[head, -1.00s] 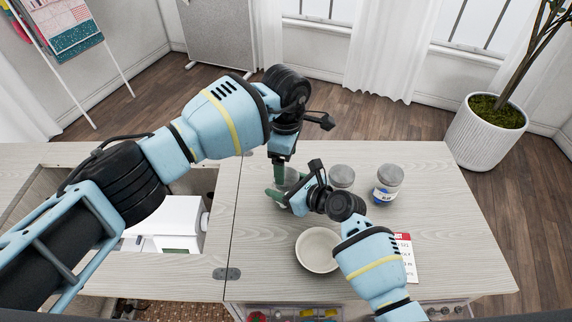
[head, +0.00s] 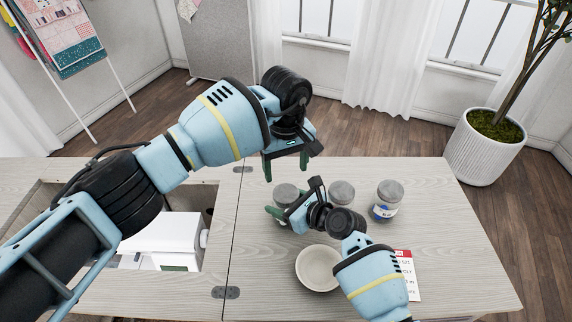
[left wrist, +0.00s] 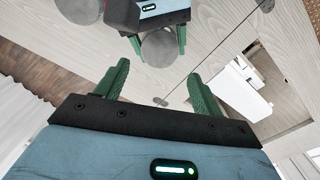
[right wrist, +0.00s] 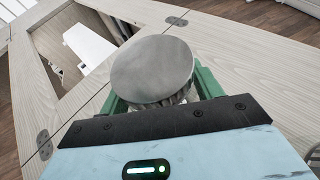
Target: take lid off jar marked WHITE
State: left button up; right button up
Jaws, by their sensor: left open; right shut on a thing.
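My right gripper (head: 282,207) is shut around the body of the leftmost jar. This jar's flat grey lid (head: 285,190) sits on top of it, and the lid fills the middle of the right wrist view (right wrist: 152,68). The jar's label is hidden, so I cannot read its marking. My left gripper (head: 287,168) is open and empty above and behind this jar. In the left wrist view its fingers (left wrist: 158,78) are spread, with the lid (left wrist: 159,47) beyond them. A middle lidded jar (head: 341,192) and a right jar (head: 387,200) with blue contents stand apart from it.
A pale bowl (head: 319,268) stands in front of the jars. A red and white card (head: 408,270) lies partly behind my right arm. A white sewing machine (head: 165,235) sits in the cabinet opening at left. The right part of the tabletop (head: 460,245) is clear.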

aim_at(286, 193)
pick_arm(q)
jog(key=shift+f, duration=4)
jog(key=c, duration=0.8)
jog(key=n, duration=1)
jog(key=o, duration=1.1)
jog(key=shift+c, duration=0.2)
